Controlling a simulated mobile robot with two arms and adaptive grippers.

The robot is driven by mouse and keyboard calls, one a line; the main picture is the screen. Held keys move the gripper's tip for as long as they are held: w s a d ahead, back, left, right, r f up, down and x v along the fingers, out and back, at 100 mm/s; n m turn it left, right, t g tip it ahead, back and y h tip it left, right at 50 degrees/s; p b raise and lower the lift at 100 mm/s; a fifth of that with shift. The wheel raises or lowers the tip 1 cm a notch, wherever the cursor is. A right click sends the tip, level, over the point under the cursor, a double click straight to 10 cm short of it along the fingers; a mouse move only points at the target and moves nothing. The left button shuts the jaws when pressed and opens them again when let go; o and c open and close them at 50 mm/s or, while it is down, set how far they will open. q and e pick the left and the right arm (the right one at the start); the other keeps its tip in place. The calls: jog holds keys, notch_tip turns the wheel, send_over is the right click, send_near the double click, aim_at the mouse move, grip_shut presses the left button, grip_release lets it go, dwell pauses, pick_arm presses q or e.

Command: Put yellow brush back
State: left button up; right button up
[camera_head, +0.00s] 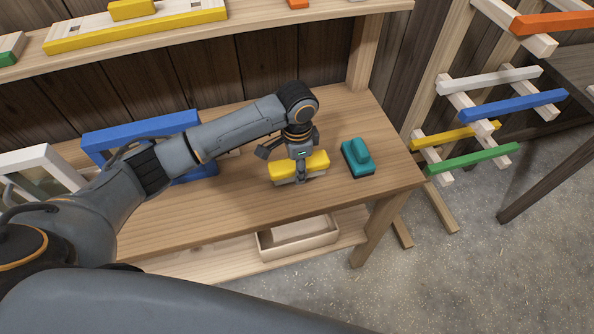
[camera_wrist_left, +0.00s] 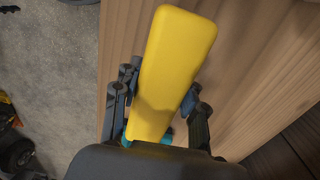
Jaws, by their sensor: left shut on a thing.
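The yellow brush (camera_head: 284,169) is at the middle of the wooden workbench (camera_head: 230,205) in the head view. My left gripper (camera_head: 301,172) is over it and shut on it, with a finger on either side. In the left wrist view the yellow brush (camera_wrist_left: 170,75) fills the middle, between the two fingers of my left gripper (camera_wrist_left: 155,108). I cannot tell whether the brush touches the bench top. A teal brush (camera_head: 358,159) stands on the bench just right of the gripper. My right gripper is not in view.
A blue frame (camera_head: 140,128) and a white frame (camera_head: 40,165) are at the left. An upper shelf (camera_head: 270,19) bears a yellow-edged piece. An open wooden box (camera_head: 298,238) sits on the lower shelf. A rack with coloured bars (camera_head: 513,107) stands right of the bench.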

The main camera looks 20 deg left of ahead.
pick_arm(q)
jog(key=shift+w+f, duration=0.2)
jog(key=shift+w, duration=0.05)
notch_tip(320, 180, down, 2)
jog(key=shift+f, duration=0.65)
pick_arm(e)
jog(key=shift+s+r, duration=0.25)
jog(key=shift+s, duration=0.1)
pick_arm(q)
jog(key=shift+f, duration=0.1)
jog(key=o, duration=1.1)
jog(key=shift+a, duration=0.1)
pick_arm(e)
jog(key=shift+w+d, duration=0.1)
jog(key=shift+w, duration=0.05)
pick_arm(q)
notch_tip(320, 180, up, 12)
jog(key=shift+r+b, duration=0.1)
jog(key=shift+b, duration=0.55)
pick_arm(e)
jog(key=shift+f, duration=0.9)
